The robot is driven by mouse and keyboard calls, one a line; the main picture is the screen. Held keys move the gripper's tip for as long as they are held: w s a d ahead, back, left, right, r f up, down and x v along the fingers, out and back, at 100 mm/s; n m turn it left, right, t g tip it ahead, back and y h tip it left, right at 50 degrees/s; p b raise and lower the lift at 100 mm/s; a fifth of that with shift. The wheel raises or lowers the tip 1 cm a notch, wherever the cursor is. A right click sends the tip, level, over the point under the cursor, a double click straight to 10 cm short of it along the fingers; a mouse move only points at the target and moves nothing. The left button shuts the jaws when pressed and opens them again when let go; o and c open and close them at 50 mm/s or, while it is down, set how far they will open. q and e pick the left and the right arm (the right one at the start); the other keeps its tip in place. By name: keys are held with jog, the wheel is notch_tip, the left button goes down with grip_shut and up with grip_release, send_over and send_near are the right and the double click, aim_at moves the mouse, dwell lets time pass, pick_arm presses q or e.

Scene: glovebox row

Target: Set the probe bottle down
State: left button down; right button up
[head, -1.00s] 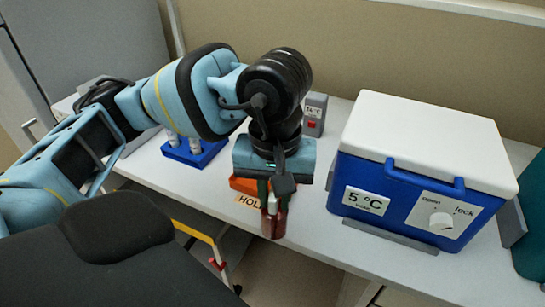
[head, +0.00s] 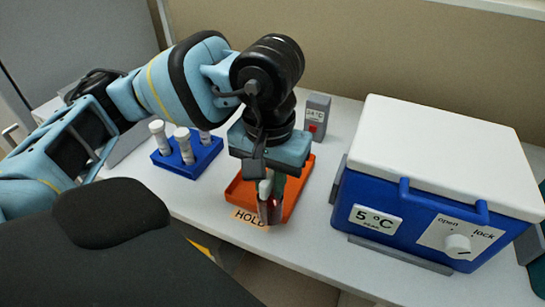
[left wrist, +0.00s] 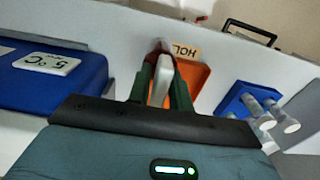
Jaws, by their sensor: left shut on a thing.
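The probe bottle (head: 264,207) is dark red with a white part, partly hidden between the fingers of my left gripper (head: 270,200). The gripper is shut on it and points down. In the head view the bottle overlaps the front right part of an orange tray (head: 240,191) by the "HOLD" label (head: 248,217). Whether it touches the tray cannot be told. In the left wrist view the bottle (left wrist: 161,78) sits between the two dark green fingers, with the orange tray (left wrist: 196,82) beside and behind it. My right gripper is not in view.
A blue cooler (head: 350,205) with a white lid and a "5 °C" label stands right of the gripper. A blue rack (head: 205,154) with white-capped tubes is on the left. A small grey box (head: 317,112) stands behind. White bench shows between tray and cooler.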

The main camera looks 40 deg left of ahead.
pick_arm(q)
jog(key=w+a+f+p, duration=0.1)
jog(key=w+a+f, duration=0.3)
jog(key=w+a, duration=0.3)
jog(key=w, duration=0.3)
jog(key=shift+w+a+f, duration=0.3)
jog(key=shift+w+f, duration=0.05)
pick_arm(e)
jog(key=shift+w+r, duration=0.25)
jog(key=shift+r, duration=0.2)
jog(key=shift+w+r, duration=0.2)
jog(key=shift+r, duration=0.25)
pick_arm(q)
jog(key=shift+f, duration=0.2)
jog(key=c, duration=1.3)
grip_release()
jog(key=shift+o, duration=0.2)
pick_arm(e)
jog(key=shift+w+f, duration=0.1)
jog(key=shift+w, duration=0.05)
